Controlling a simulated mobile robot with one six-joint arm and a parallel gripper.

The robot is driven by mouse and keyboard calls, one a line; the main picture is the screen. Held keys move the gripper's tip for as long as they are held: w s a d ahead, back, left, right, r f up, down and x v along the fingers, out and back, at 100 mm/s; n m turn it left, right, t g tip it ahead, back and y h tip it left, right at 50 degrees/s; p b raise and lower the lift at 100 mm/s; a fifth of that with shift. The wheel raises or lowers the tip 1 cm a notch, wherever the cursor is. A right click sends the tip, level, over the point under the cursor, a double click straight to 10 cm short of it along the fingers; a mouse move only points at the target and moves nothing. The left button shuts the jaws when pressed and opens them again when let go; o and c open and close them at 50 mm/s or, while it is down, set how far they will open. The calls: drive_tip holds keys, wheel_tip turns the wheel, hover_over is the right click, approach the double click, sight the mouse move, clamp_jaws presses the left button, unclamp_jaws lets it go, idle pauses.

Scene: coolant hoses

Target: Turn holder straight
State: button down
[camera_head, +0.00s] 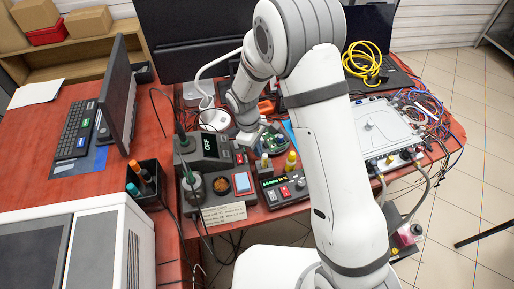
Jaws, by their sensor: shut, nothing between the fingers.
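My arm reaches over the red bench from the front, and its upper links cover much of the middle. My gripper (251,138) is low over the bench, pointing down, just left of a small green circuit board (272,142). Its fingers are small and partly hidden; they look closed and empty. The board seems to sit on a holder, but the holder's outline and angle are too small to tell. I cannot see whether the gripper touches it.
A soldering station (203,150) reading OFF and a power supply (284,190) stand in front. A white box (384,125) with hoses and tangled wires is right of my arm. A monitor (118,95) and pen cup (148,183) are left. Free red bench is scarce.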

sight(270, 152)
drive_tip(key=shift+s+d+n, duration=0.15)
drive_tip(key=shift+d+n, duration=0.1)
drive_tip(key=shift+n, duration=0.15)
drive_tip(key=shift+s+d+n+t+b, duration=0.3)
drive_tip(key=shift+d+n, duration=0.35)
drive_tip(key=shift+n, duration=0.25)
drive_tip(key=shift+s+d, duration=0.1)
drive_tip(key=shift+d, duration=1.05)
